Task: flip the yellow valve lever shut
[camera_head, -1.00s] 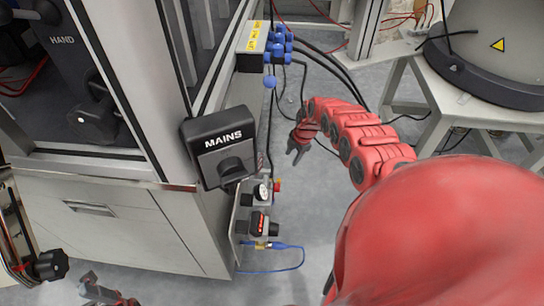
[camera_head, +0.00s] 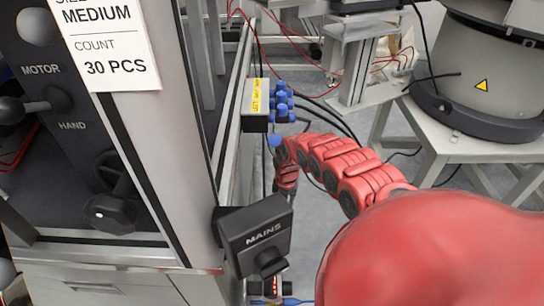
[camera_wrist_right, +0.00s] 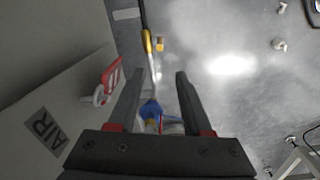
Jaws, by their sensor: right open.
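In the right wrist view a narrow yellow piece (camera_wrist_right: 147,42), which looks like the valve lever, lies beyond my fingertips near the top. A short yellow-orange piece (camera_wrist_right: 160,44) is beside it. My right gripper (camera_wrist_right: 160,75) is open, with nothing held between its fingers. A blue fitting (camera_wrist_right: 150,110) shows in the gap between the fingers. In the head view my right arm reaches down behind the MAINS switch box (camera_head: 256,235), and its gripper (camera_head: 289,197) is partly hidden there. The lever cannot be made out in the head view. My left gripper is out of view.
A grey panel marked AIR (camera_wrist_right: 60,115) with a red-and-white part (camera_wrist_right: 108,85) stands close left of the right fingers. A box with blue connectors (camera_head: 257,100) is on the cabinet edge. A round feeder (camera_head: 490,75) stands on a white table at right. Cables hang behind my arm.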

